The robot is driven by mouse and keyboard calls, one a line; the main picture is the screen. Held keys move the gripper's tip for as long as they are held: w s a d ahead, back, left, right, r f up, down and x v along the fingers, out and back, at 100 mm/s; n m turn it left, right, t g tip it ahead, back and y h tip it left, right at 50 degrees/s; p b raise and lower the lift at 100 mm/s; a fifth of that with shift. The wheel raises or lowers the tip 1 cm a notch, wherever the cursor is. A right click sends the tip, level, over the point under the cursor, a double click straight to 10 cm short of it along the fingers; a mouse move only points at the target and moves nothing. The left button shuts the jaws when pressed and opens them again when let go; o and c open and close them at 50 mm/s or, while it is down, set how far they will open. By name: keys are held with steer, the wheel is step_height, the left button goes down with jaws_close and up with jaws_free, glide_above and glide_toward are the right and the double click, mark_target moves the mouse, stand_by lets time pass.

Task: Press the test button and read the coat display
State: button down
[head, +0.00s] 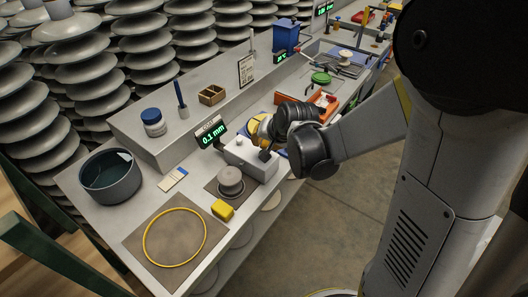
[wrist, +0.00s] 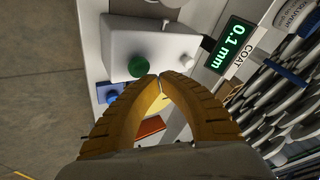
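The white test box (head: 245,160) stands on the bench in the head view. The wrist view shows the same box (wrist: 150,42) with a round green button (wrist: 138,66) and small white knobs. My gripper (wrist: 160,77) has its yellow fingertips together with nothing between them, just beside the green button; I cannot tell whether they touch it. In the head view my gripper (head: 258,127) is at the box's far side, partly hidden by my wrist. The coat display (head: 210,134) reads 0.1 mm in green; it reads the same in the wrist view (wrist: 231,43), above a COAT label.
A grey disc piece (head: 230,181), a yellow block (head: 222,210), a yellow ring (head: 174,237) on a mat and a dark bowl (head: 110,176) lie on the near bench. A jar (head: 153,123) stands on the raised shelf. Insulator stacks (head: 150,45) line the back.

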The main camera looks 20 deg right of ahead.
steer(key=shift+f, duration=0.15)
steer(key=shift+f+b, duration=0.3)
steer(key=shift+b, duration=0.15)
steer(key=shift+f+b, duration=0.65)
steer(key=shift+f, duration=0.05)
stand_by(0.9)
steer(key=shift+r, duration=0.15)
steer(key=shift+r+p, duration=0.95)
steer(key=shift+r, duration=0.05)
step_height(320, 180, up, 5)
steer(key=p, duration=0.4)
stand_by(0.7)
